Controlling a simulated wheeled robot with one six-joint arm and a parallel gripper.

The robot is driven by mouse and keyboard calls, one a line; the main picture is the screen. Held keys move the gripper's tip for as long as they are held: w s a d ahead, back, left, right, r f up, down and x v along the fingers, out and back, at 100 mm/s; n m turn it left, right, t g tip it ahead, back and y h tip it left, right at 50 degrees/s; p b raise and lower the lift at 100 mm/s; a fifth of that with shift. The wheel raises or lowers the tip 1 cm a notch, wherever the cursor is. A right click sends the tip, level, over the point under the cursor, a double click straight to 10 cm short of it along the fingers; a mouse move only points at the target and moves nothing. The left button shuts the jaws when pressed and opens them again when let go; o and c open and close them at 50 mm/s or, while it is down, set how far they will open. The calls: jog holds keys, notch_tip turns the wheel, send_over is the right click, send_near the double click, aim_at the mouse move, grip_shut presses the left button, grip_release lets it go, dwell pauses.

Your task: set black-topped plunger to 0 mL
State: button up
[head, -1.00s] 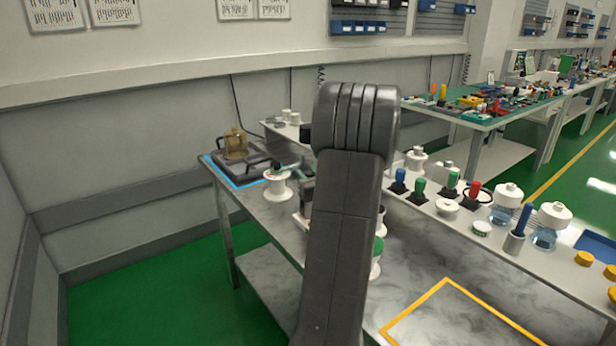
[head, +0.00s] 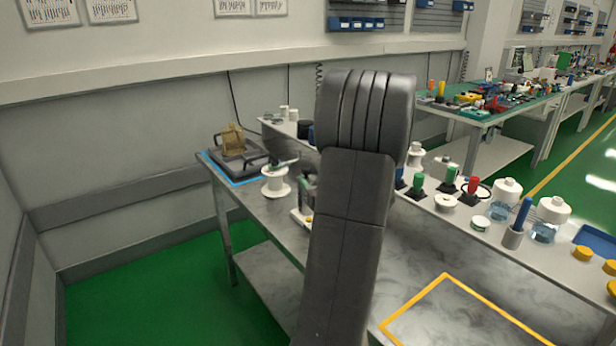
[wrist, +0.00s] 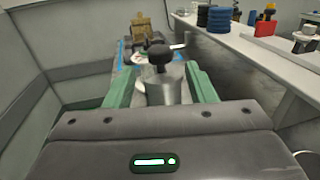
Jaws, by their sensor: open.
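In the wrist view the black-topped plunger (wrist: 160,54) stands upright, a round black knob above a grey cylindrical body (wrist: 163,89). My gripper (wrist: 161,76) is open, with one green finger to the left of the body and one to the right. The knob shows just beyond the fingertips, and I cannot tell whether either finger touches anything. No scale marks or volume reading can be made out. In the head view my own arm hides the gripper and the plunger.
A dark device with an amber block (head: 232,138) stands at the bench's far left end on a blue-outlined area. A white spool (head: 275,182) stands near it. A raised shelf along the right holds a blue stand, a red-topped piece (head: 472,184) and white-capped jars (head: 507,195). A yellow-outlined area (head: 446,276) is bare.

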aim_at(309, 171)
jog(key=v, duration=0.8)
jog(key=shift+b, duration=0.3)
jog(key=shift+w+a, duration=0.15)
jog(key=shift+w, duration=0.05)
jog(key=p+x, duration=0.2)
jog(key=x, duration=1.1)
jog(key=shift+w+a+r, duration=0.15)
jog(key=shift+w+r, duration=0.05)
jog(key=shift+w, duration=0.2)
jog(key=shift+s+r+p, duration=0.1)
jog(key=shift+r+p, duration=0.25)
